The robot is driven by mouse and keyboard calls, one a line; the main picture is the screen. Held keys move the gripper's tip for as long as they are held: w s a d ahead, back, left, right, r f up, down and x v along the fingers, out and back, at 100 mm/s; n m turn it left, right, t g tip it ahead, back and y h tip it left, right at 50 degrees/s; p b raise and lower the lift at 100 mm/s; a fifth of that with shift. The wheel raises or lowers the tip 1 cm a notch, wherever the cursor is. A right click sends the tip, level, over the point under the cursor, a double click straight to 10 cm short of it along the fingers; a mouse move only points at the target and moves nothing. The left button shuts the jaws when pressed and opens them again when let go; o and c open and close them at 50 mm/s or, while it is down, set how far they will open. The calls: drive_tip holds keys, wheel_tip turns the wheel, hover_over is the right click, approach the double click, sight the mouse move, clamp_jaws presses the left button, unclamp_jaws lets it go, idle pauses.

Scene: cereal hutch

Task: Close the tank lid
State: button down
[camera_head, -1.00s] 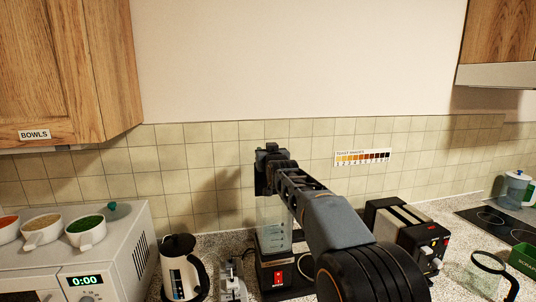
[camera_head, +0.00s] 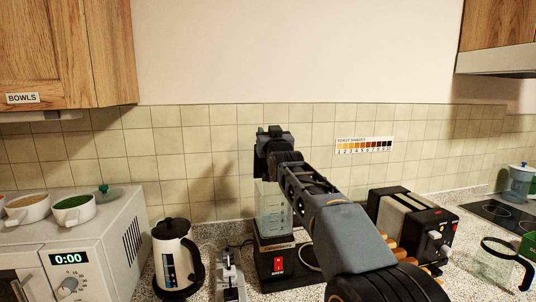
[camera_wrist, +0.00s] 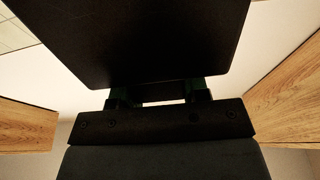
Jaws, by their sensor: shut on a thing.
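The clear tank (camera_head: 273,212) with measuring marks stands on a black machine (camera_head: 277,264) with a red switch, in the middle of the head view. My gripper (camera_head: 268,143) is just above the top of the tank. A wide dark flat panel (camera_wrist: 150,40), which looks like the tank lid, fills the top of the wrist view. My gripper (camera_wrist: 158,98) is shut on it by its near edge. The arm and gripper hide the tank's rim in the head view, so I cannot tell how far the lid is from it.
A kettle-like jug (camera_head: 177,258) and a small grey device (camera_head: 230,274) stand left of the machine. A toaster (camera_head: 412,226) stands to the right, beside my arm. A microwave (camera_head: 88,250) with bowls on top is at left. The tiled wall (camera_head: 225,150) is close behind.

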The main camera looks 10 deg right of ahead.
drive_tip(key=s+f+t+b, duration=0.3)
drive_tip(key=s+t+b, duration=0.3)
drive_tip(key=b, duration=1)
drive_tip(key=shift+s, duration=0.65)
drive_tip(key=shift+r, duration=0.15)
drive_tip(key=c, duration=0.6)
unclamp_jaws()
drive_tip(key=s+r+p, duration=0.1)
drive_tip(key=s+r, duration=1.2)
drive_tip(key=s, duration=0.1)
drive_tip(key=shift+p, duration=0.4)
